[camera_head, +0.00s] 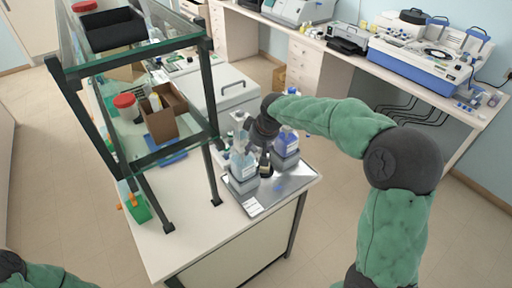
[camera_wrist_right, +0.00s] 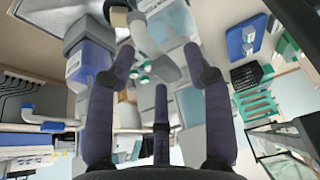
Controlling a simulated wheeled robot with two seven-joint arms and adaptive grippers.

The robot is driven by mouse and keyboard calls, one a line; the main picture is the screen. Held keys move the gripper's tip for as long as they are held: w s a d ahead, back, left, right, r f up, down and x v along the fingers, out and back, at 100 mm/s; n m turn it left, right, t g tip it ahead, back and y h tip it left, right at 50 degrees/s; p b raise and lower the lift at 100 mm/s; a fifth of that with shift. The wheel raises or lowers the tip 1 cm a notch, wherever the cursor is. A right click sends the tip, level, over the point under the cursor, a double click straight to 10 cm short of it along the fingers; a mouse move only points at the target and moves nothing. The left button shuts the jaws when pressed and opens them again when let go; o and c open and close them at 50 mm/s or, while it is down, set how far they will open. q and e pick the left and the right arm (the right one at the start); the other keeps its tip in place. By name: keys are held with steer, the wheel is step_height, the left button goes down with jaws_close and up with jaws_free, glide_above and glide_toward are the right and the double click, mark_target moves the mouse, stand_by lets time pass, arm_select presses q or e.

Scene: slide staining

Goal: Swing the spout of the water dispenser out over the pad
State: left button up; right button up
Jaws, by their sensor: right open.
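A bottle-like dispenser with pale blue liquid (camera_head: 241,168) stands on the left of a shiny metal tray (camera_head: 294,181) at the bench's front corner. A similar dispenser with violet-blue liquid (camera_head: 288,141) stands behind it to the right. I cannot tell which one is the water dispenser. My right gripper (camera_head: 258,158) is open among them, covering part of their tops and spouts. In the right wrist view its spread fingers (camera_wrist_right: 158,55) have small green-and-white parts between them. The violet-blue dispenser (camera_wrist_right: 90,62) shows at left there. I cannot make out the pad or any contact.
A glass-shelved rack (camera_head: 135,70) stands left of the tray, with a cardboard box (camera_head: 164,120) on its shelf. A large grey box (camera_head: 222,92) stands behind. The white bench top (camera_head: 190,240) is clear at the front. A green container (camera_head: 137,208) is at its left edge.

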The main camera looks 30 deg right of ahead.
steer(key=shift+c, duration=0.3)
jaws_close()
steer(key=shift+d+n, duration=0.15)
steer(key=shift+n, duration=0.15)
steer(key=w+d+n+g+y+p, duration=0.4)
steer(key=w+d+n+p, duration=0.2)
steer(key=n, duration=1)
steer(key=shift+w+d+f+p, duration=0.15)
steer(key=shift+w+d+p, duration=0.2)
steer(key=shift+w+p, duration=0.9)
steer(key=shift+s+g, duration=0.1)
steer(key=shift+g, duration=0.2)
